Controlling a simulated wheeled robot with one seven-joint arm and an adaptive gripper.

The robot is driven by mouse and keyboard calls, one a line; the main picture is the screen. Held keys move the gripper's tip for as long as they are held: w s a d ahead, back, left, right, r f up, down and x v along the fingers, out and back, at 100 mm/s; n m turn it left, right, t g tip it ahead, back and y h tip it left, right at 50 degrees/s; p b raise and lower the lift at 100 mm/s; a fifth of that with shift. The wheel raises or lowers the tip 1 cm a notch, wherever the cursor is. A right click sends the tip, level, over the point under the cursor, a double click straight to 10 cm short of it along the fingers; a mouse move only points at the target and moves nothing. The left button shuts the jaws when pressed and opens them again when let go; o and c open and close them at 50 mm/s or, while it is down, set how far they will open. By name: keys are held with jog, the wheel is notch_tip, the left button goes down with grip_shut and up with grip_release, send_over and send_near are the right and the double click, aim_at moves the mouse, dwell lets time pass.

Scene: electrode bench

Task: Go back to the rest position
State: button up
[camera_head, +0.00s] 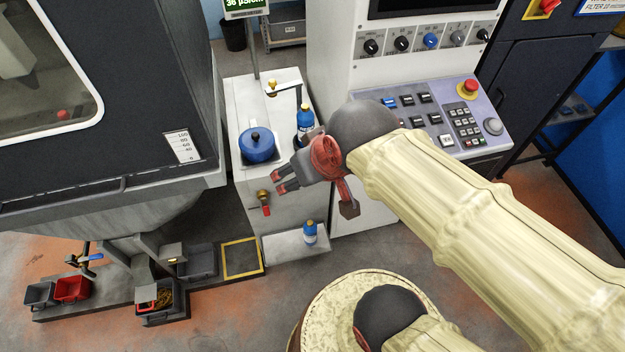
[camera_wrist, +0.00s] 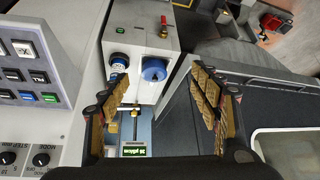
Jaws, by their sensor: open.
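My gripper (camera_head: 283,181) is open and empty in the head view, in front of the white bench cabinet (camera_head: 283,213) and near its top edge. Its two fingers are spread apart in the wrist view (camera_wrist: 165,110), with nothing between them at close range. My arm reaches in from the lower right of the head view. A blue lidded pot (camera_head: 257,145) sits on the cabinet top, left of and behind the gripper. A blue bottle (camera_head: 305,118) stands beside the pot, just behind my wrist. The pot also shows in the wrist view (camera_wrist: 154,70).
A control panel (camera_head: 440,118) with buttons and a red emergency knob lies right of the gripper. A dark machine (camera_head: 110,120) stands at left. A second blue bottle (camera_head: 310,232) stands on a low ledge (camera_head: 285,247). Bins, including a red one (camera_head: 73,289), sit low at left.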

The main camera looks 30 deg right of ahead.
jog(key=s, duration=0.3)
jog(key=shift+s+d+r+g, duration=0.1)
jog(key=shift+s+r+g, duration=0.1)
jog(key=shift+g, duration=0.1)
